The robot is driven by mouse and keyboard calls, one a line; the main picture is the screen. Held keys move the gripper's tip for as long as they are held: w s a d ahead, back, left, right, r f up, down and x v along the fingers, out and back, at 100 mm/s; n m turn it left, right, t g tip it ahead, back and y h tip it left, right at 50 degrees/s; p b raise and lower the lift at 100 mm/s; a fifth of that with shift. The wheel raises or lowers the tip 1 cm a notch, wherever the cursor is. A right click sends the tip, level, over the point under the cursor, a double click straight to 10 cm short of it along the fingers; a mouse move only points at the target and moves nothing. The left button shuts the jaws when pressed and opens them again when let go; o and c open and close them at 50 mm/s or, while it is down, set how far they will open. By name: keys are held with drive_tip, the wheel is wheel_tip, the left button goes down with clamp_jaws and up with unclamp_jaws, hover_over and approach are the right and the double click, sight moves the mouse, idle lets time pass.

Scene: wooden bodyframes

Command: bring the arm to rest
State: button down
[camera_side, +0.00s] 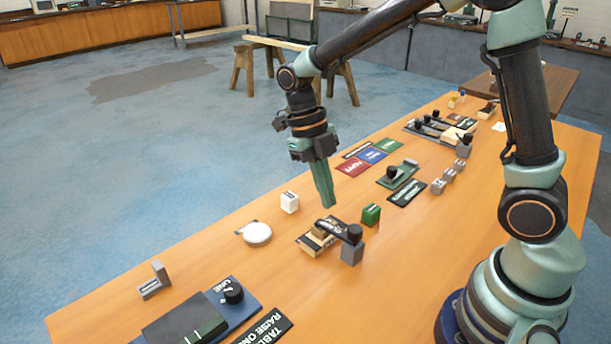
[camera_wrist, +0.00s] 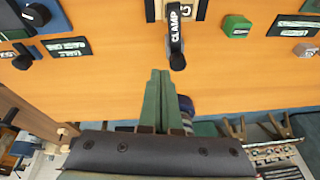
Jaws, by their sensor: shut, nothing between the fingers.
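My gripper (camera_side: 326,203) hangs over the middle of the orange wooden table (camera_side: 240,206), pointing down. Its two green fingers are shut together with nothing between them. In the wrist view the shut fingers (camera_wrist: 159,72) point toward a clamp (camera_wrist: 176,40) with a dark lever. In the side view the clamp (camera_side: 340,231) lies on the table just below and in front of my gripper, on a pale base with a grey block at one end. My gripper appears apart from the clamp and above the tabletop.
A blue panel with a black knob (camera_side: 232,291) is at the near end. Coloured cards (camera_side: 371,155) and more fixtures line the far end.

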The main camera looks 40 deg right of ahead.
drive_tip(key=shift+r, duration=0.2)
drive_tip(key=s+d+r+m+t, duration=0.2)
drive_tip(key=r+m+t, duration=0.2)
drive_tip(key=m, duration=1.3)
drive_tip(key=s+d+r+m+t, duration=0.2)
drive_tip(key=r+m+t, duration=0.3)
drive_tip(key=m, duration=1.2)
drive_tip(key=shift+s+d+r+m+y, duration=0.3)
drive_tip(key=shift+s+d+r, duration=0.05)
drive_tip(key=shift+s+r, duration=0.3)
